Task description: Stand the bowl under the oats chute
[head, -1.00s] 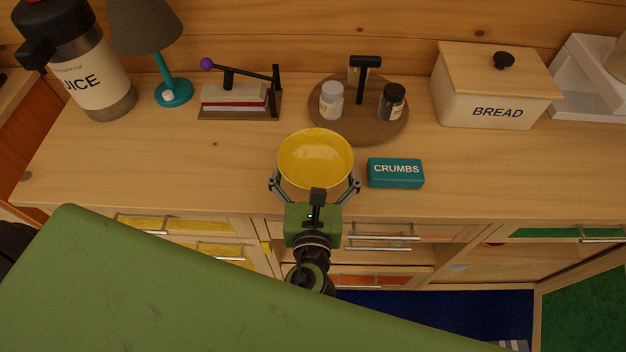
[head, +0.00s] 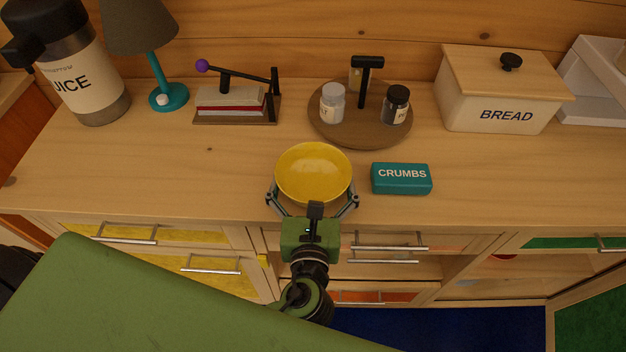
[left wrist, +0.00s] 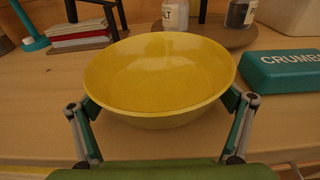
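The yellow bowl (head: 313,172) is upright near the front edge of the wooden counter. My left gripper (head: 312,200) has its fingers on either side of the bowl, and it is shut on it. In the left wrist view the bowl (left wrist: 160,75) fills the middle, with both finger pads against its outer sides. I cannot tell for sure how far its base is above the counter. No chute marked oats can be read; a white angular fixture (head: 592,85) at the right edge is partly cut off. My right gripper is not in view.
A teal CRUMBS box (head: 401,179) lies just right of the bowl. Behind stand a round wooden tray (head: 345,136) with jars, a lever press (head: 236,105), a lamp (head: 168,97), a juice flask (head: 85,85) and a bread box (head: 500,105). Counter left of the bowl is clear.

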